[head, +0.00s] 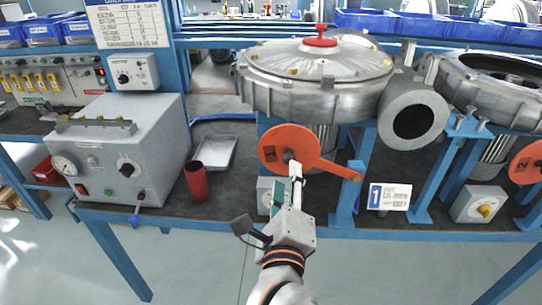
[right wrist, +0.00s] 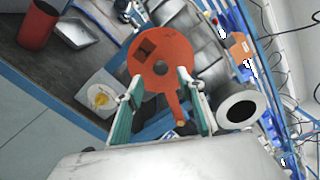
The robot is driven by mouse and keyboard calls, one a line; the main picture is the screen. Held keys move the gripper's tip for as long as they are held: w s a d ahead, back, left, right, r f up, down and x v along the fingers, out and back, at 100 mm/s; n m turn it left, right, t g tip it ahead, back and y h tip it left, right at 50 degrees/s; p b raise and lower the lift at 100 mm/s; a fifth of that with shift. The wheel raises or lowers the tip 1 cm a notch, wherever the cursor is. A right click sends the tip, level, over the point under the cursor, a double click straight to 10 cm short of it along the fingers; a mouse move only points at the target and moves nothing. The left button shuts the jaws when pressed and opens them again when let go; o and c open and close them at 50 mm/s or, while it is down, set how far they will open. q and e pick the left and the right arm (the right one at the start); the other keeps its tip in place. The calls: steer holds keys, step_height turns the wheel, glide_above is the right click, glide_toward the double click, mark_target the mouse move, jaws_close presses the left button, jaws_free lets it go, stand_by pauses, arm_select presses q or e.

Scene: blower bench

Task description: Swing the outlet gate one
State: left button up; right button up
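Outlet gate one is an orange disc (head: 287,148) with an orange lever that points right and slightly down in the head view, ending near the sign marked 1 (head: 388,197). The disc also shows in the right wrist view (right wrist: 161,62), with a dark square hole and its lever toward the camera. My right gripper (head: 295,172) is in front of the disc. In the right wrist view my right gripper (right wrist: 160,80) is open, its green-padded fingers apart with the lever between them, nearer the right finger. Contact cannot be told. My left gripper is not in view.
A blower (head: 315,75) with a grey outlet pipe (head: 415,113) stands above the gate. A second orange disc (head: 530,165) is at the right edge. A red cup (head: 196,181), a grey tray (head: 214,152) and a grey control box (head: 122,150) stand left on the bench.

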mark_target(288, 161)
steer(key=w, duration=0.7)
steer(key=shift+w, duration=0.3)
jaws_close()
